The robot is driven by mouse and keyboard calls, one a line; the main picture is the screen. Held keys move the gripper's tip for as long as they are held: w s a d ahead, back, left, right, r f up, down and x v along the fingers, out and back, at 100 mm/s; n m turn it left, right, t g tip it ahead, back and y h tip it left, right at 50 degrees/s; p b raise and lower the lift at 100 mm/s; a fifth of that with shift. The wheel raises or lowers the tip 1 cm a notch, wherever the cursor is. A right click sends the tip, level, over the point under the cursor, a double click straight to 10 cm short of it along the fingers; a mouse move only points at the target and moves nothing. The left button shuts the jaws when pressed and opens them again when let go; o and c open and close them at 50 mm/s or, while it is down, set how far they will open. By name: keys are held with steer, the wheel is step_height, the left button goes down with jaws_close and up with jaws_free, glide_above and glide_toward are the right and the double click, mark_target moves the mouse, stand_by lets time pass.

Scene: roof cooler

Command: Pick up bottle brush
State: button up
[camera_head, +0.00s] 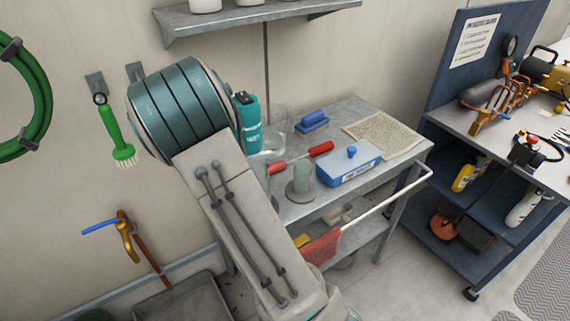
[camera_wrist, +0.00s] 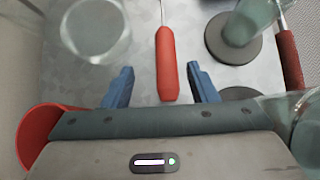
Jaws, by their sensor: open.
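In the wrist view, a red handle (camera_wrist: 166,62) with a thin metal stem lies on the grey steel top, between the blue fingers of my open gripper (camera_wrist: 160,68). I see a gap on both sides of it; contact is not visible. It looks like the bottle brush, but no bristles show. A second, darker red handle (camera_wrist: 289,58) with a stem lies at the right. In the head view, red handles show on the cart (camera_head: 321,148) and partly behind my arm (camera_head: 277,168); my gripper is hidden there. A green brush (camera_head: 120,145) hangs on the wall.
Clear glassware (camera_wrist: 95,25) stands left of the handle, and more on a dark round base (camera_wrist: 233,45) right. A red round container (camera_wrist: 42,130) is near my gripper's left. The cart (camera_head: 410,150) also holds a blue box (camera_head: 345,167), teal bottle (camera_head: 248,125) and cloth (camera_head: 383,133).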

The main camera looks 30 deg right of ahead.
steer(key=x, duration=0.6)
steer(key=shift+s+d+f, duration=0.1)
steer(key=shift+s+f, duration=0.25)
steer(key=shift+s, duration=0.05)
steer(key=c, duration=1.1)
